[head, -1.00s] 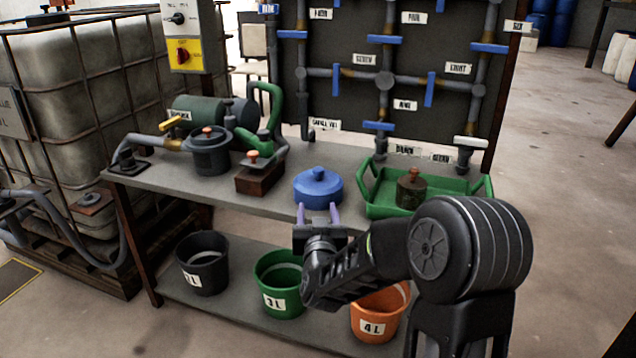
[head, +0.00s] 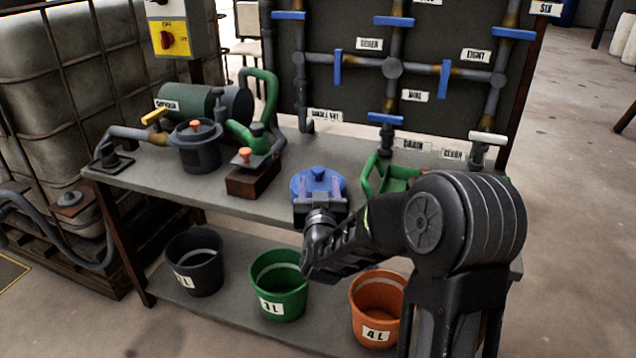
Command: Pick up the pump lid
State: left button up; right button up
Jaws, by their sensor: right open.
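A blue round lid-like piece with a small knob on top (head: 319,173) sits on the bench top, right of the middle. My right gripper (head: 320,190) is open, its two pale purple fingers in front of and overlapping the blue piece, one towards each side of the knob. I cannot tell whether they touch it. The dark pump pot (head: 196,152) stands further left on the bench, with an orange-knobbed cover on it and a hose at its left. My left gripper is not in view.
A green tray (head: 370,185) stands right of the blue piece, partly hidden by my right arm. Black (head: 196,265), green (head: 278,290) and orange (head: 376,300) buckets stand on the lower shelf. A pipe board rises behind.

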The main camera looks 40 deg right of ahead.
aim_at(318, 173)
jog(key=shift+x, duration=0.95)
jog(key=shift+w, duration=0.1)
jog(key=b+x, duration=0.1)
jog(key=x, duration=0.4)
jog(key=shift+w+f, duration=0.1)
jog(key=shift+f, duration=0.1)
jog(key=shift+c, duration=0.3)
grip_shut()
